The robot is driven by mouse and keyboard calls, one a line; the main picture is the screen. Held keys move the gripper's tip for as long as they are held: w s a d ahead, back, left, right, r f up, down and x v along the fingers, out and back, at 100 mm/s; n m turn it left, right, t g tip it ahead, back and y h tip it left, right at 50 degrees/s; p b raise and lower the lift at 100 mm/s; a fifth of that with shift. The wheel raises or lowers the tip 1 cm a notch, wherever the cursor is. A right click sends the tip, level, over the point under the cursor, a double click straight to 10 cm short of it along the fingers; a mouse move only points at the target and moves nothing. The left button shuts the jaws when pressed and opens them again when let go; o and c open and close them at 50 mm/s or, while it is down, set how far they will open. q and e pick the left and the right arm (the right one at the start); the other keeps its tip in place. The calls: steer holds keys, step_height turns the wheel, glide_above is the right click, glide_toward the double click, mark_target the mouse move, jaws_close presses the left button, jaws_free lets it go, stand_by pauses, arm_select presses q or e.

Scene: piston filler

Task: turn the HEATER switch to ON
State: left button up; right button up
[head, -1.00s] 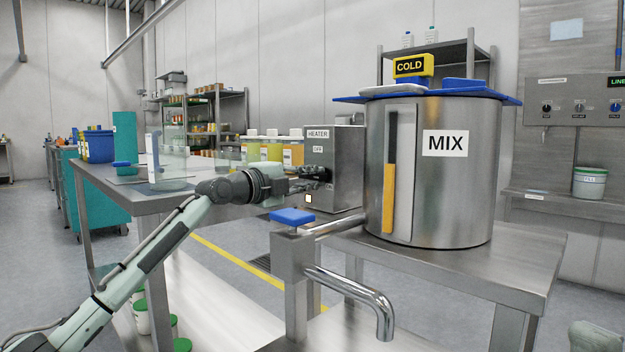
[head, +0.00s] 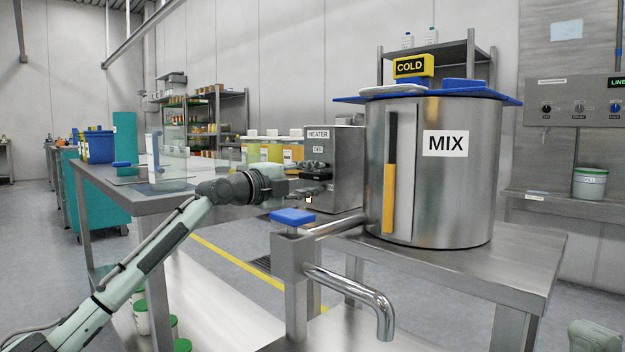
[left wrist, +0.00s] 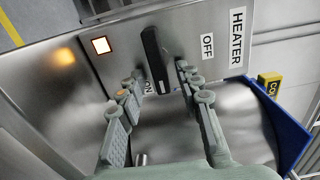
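The heater box (head: 347,160) stands left of the MIX tank, its HEATER and OFF labels showing. In the left wrist view, the black bar-shaped switch (left wrist: 155,58) lies across the panel. Its lower end is by the partly hidden ON label (left wrist: 148,88), and it points away from the OFF label (left wrist: 207,46). A square lamp (left wrist: 101,45) on the panel glows. My left gripper (head: 318,180) is at the box's front; in the wrist view its fingers (left wrist: 157,82) are open, one each side of the switch. I cannot tell if they touch it. My right gripper is not in view.
The steel MIX tank (head: 430,195) with a blue lid is right of the box. A pipe with a blue-handled valve (head: 293,216) is in front. A steel table (head: 125,190) is at left, under my left arm.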

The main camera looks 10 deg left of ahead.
arm_select(q)
steer(key=v, duration=1.2)
